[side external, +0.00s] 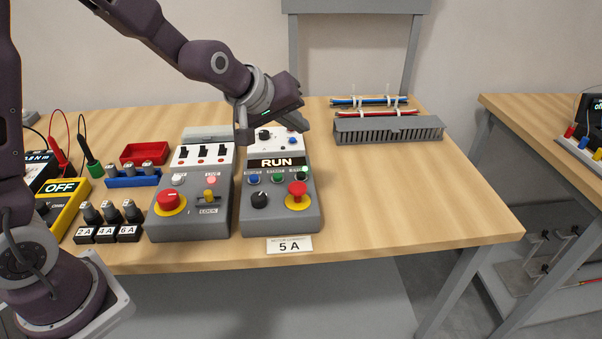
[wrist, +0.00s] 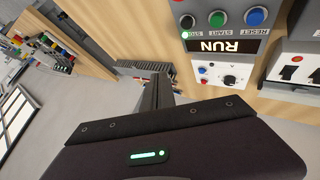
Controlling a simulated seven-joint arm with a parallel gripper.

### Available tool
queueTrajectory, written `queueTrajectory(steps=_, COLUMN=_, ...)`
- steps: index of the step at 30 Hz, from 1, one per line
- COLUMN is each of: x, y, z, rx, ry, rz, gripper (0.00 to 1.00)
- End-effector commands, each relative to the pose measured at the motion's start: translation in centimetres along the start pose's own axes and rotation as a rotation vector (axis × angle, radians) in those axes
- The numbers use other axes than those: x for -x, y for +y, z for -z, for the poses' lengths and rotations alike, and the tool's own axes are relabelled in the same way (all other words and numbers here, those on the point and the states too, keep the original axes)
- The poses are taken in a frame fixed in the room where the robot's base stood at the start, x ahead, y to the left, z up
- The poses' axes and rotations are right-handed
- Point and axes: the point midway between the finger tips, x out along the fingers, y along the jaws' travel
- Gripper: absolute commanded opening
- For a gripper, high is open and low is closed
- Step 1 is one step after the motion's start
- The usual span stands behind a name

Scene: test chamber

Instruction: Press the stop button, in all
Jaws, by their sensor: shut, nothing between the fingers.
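The grey control box (side external: 262,215) stands at the middle of the bench, with a lit RUN display (side external: 277,162). Below the display are a blue RESET button (side external: 253,178), a green START button (side external: 277,178) and a dark stop button (side external: 302,176) at the right, with a pale green glow by it. In the wrist view the stop button (wrist: 187,21) is at the top, left of START. A red mushroom knob (side external: 297,189) on a yellow base sits lower right. My gripper (side external: 243,138) is shut and empty, above the box's back left; its fingers also show in the wrist view (wrist: 163,84).
A second grey box (side external: 190,226) with a red rotary knob and lever stands close on the left. Black blocks (side external: 108,235), a red tray (side external: 145,152) and a yellow meter (side external: 66,206) lie further left. A slotted grey duct (side external: 390,131) is back right. The bench's right side is clear.

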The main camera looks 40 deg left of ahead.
Motion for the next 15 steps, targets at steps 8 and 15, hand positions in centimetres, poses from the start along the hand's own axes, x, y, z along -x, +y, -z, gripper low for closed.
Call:
queueTrajectory(steps=8, x=-0.4, y=-0.3, z=-0.3, rx=-0.002, ry=-0.001, rz=0.002, gripper=0.00)
queueTrajectory(steps=15, x=-2.7, y=-2.1, z=-2.1, rx=-0.003, ry=-0.004, rz=0.004, gripper=0.00)
